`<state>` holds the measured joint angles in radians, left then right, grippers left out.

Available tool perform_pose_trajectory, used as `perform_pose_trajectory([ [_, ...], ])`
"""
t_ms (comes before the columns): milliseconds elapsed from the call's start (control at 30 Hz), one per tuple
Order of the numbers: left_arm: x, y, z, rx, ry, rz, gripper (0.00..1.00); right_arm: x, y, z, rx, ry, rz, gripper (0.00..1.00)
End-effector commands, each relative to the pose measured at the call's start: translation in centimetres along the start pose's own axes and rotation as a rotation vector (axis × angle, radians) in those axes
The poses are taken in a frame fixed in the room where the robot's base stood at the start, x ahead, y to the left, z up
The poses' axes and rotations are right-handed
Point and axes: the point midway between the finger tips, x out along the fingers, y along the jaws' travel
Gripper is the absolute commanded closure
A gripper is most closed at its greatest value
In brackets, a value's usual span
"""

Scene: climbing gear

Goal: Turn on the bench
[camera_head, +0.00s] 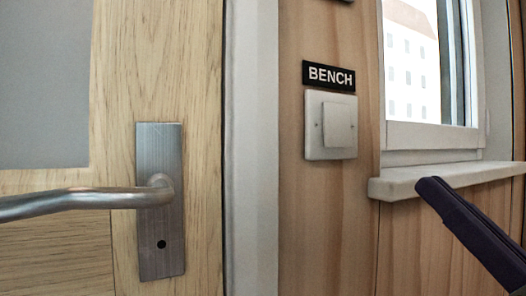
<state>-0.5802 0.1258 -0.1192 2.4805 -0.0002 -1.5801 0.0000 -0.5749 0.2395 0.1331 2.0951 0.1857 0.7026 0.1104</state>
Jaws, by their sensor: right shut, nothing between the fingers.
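A white square wall switch (331,125) is mounted on the wooden wall, with a raised square rocker in its middle. A black label (329,76) reading "BENCH" sits just above it. My right gripper (430,186) shows as a dark shape coming in from the lower right. Its tip is in front of the window sill, to the right of and below the switch, and apart from it. It is shut and holds nothing. My left gripper is out of view.
A wooden door with a metal lever handle (85,201) on a steel plate (160,260) fills the left side. A white door frame (251,150) stands between door and switch. A window with a protruding white sill (400,186) is on the right. The wall below the switch is clear.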

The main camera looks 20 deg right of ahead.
Motion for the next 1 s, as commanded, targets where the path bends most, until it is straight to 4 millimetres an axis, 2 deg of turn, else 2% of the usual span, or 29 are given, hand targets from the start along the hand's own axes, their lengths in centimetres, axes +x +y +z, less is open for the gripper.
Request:
perform_pose_trajectory([
  [100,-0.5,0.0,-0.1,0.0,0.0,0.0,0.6,2.8,0.0,-0.3,0.0,0.007,-0.001,1.0],
  [333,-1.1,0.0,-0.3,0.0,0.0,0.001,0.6,7.7,0.0,-0.3,0.0,0.005,-0.001,1.0],
  [400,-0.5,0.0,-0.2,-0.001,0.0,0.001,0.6,8.1,0.0,1.1,0.0,0.003,0.0,1.0],
  [600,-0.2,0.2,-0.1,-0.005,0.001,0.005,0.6,9.5,0.0,2.5,0.0,0.0,0.0,1.0],
  [1000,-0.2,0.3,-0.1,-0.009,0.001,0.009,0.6,9.9,0.0,2.9,0.0,-0.001,0.0,1.0],
])
